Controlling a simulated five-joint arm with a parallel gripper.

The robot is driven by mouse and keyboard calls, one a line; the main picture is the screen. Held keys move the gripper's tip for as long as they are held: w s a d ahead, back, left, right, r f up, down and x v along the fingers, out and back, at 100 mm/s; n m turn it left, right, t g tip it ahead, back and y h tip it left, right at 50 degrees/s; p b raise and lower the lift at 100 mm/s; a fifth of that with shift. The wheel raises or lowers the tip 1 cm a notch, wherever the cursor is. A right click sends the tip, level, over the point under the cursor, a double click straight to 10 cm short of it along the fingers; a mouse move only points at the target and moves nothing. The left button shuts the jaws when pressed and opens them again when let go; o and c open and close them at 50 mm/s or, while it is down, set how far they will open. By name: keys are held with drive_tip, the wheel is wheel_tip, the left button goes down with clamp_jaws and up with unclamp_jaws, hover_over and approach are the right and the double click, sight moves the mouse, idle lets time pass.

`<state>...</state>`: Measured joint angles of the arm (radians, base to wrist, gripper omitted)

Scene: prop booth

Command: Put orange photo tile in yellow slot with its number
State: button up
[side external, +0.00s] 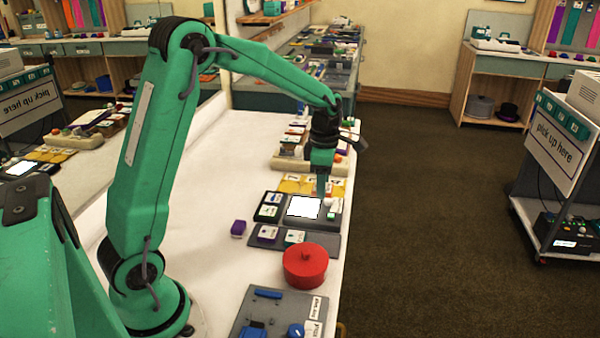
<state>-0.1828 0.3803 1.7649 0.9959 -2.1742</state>
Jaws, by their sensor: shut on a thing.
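My gripper (321,192) points down over the far end of the white table, just above the dark panel. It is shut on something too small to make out. I cannot pick out the orange photo tile for certain. A row of yellow slots (292,186) with pale number labels lies just behind and left of my gripper. The numbers are too small to read, and my gripper hides part of the row.
A dark panel with a bright white square (303,207) lies below my gripper, with small labelled tiles (267,212) beside it. A beige rack (290,164) stands behind. The table's left side is clear.

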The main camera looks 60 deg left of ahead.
drive_tip(key=w+a+f, duration=0.2)
drive_tip(key=w+a, duration=0.1)
drive_tip(key=a, duration=0.7)
hover_over(289, 187)
wheel_tip(289, 187, down, 3)
drive_tip(key=shift+a+f, duration=0.1)
drive_tip(key=shift+f, duration=0.05)
drive_tip(key=shift+f, duration=0.2)
drive_tip(key=shift+f, duration=3.15)
drive_tip(key=o, duration=1.1)
